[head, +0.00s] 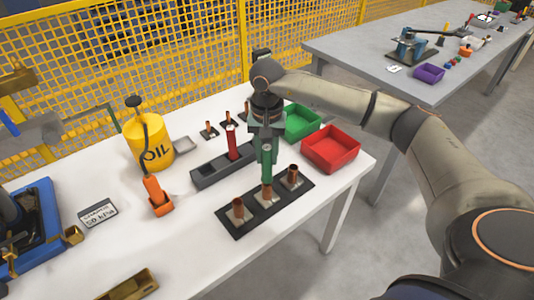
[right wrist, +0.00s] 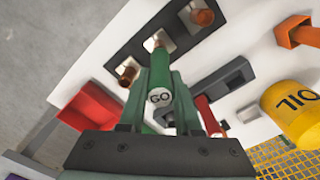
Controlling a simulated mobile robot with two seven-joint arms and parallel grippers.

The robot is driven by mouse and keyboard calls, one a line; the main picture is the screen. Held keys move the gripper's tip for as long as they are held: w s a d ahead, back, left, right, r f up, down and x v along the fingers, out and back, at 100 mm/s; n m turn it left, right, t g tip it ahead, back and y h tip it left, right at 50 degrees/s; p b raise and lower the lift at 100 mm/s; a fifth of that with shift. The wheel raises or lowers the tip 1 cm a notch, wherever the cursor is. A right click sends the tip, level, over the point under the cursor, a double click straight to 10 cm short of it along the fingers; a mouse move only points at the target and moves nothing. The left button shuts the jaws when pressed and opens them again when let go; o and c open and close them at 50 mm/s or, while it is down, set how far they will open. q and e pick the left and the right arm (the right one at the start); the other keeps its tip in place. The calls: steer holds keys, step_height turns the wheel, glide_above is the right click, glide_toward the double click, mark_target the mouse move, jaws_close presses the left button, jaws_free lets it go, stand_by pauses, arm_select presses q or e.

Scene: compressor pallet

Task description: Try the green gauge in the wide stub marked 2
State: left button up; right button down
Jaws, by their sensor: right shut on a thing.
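My right gripper (head: 267,140) is shut on the green gauge (head: 267,170), which carries a round "GO" label (right wrist: 159,97) in the right wrist view. The gauge is held roughly upright over a black plate (head: 227,229) with three wide copper stubs. Its lower end meets the top of the middle stub (head: 266,193); I cannot tell whether it is inside. The other wide stubs are the front-left one (head: 238,212) and the back-right one (head: 293,175). The stub numbers are not legible. My left gripper is not in view.
A red gauge (head: 232,142) stands in a dark holder (head: 207,176) behind the plate. Several thinner stubs (head: 209,131) stand farther back. A green bin (head: 302,123) and red bin (head: 331,149) lie right.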

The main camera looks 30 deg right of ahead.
mark_target(267, 147)
stand_by(0.5)
steer(key=shift+r+p, duration=1.4)
steer(key=shift+r, duration=0.65)
steer(key=shift+r+p, duration=1.35)
steer(key=shift+r, duration=0.7)
steer(key=shift+s, duration=0.1)
